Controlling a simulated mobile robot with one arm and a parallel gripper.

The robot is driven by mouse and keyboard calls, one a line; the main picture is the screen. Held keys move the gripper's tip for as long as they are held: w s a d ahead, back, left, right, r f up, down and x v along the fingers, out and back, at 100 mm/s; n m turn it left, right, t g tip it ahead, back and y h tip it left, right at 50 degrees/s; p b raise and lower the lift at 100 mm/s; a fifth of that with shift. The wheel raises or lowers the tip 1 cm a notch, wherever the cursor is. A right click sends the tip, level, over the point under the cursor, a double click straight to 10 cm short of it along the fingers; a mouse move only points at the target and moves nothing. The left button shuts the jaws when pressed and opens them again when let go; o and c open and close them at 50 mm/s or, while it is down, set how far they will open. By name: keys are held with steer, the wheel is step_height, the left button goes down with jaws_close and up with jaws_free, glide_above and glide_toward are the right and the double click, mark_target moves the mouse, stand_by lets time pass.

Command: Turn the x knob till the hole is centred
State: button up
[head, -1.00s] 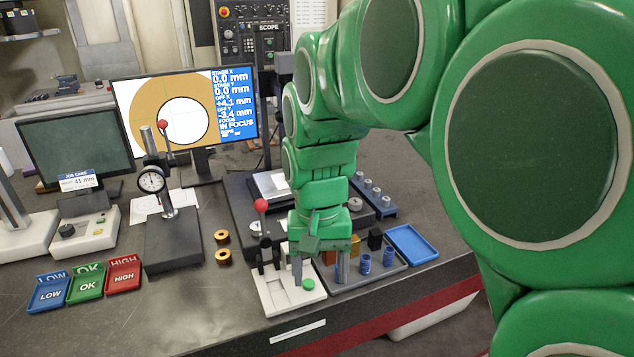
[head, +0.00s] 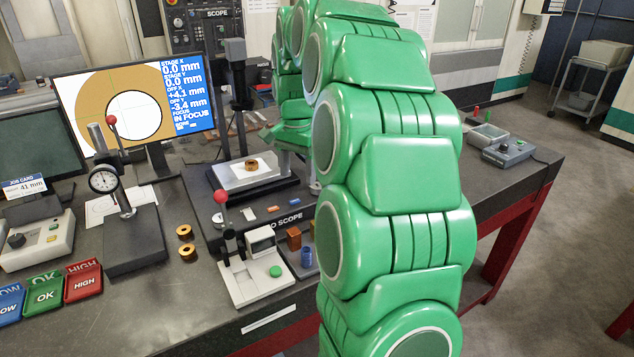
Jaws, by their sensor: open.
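The monitor (head: 135,103) shows a tan ring with a white hole off the crosshair. It reads stage X 0.0 mm, stage Y 0.0 mm, off X +4.1, off Y -3.4, IN FOCUS. A brass ring (head: 252,165) lies on the white plate of the scope stage (head: 240,181). My gripper (head: 299,172) is open and points down at the right side of the stage, partly hidden by my arm. A grey round knob (head: 219,222) sits at the front left of the scope base. The base's right side, with any knob there, is mostly hidden behind my arm.
A red-balled lever press (head: 258,280) stands in front of the scope, and a dial gauge stand (head: 135,240) to its left. LOW, OK and HIGH trays (head: 45,295) sit front left. A control box (head: 508,152) is far right.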

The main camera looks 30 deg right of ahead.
mark_target(317, 185)
steer(key=w+d+f+m, duration=0.1)
steer(key=w+d, duration=0.1)
steer(key=d, duration=0.1)
steer(key=w+d+m, duration=0.1)
steer(key=w+d, duration=0.1)
steer(key=d, duration=0.1)
steer(key=w+d+f+m, duration=0.1)
steer(key=w+d, duration=0.1)
steer(key=d, duration=0.1)
steer(key=shift+w+f+m, duration=0.2)
steer(key=shift+f+m, duration=0.1)
steer(key=shift+m, duration=0.1)
steer(key=shift+f, duration=3.9)
steer(key=c, duration=1.1)
steer(key=shift+o, duration=0.2)
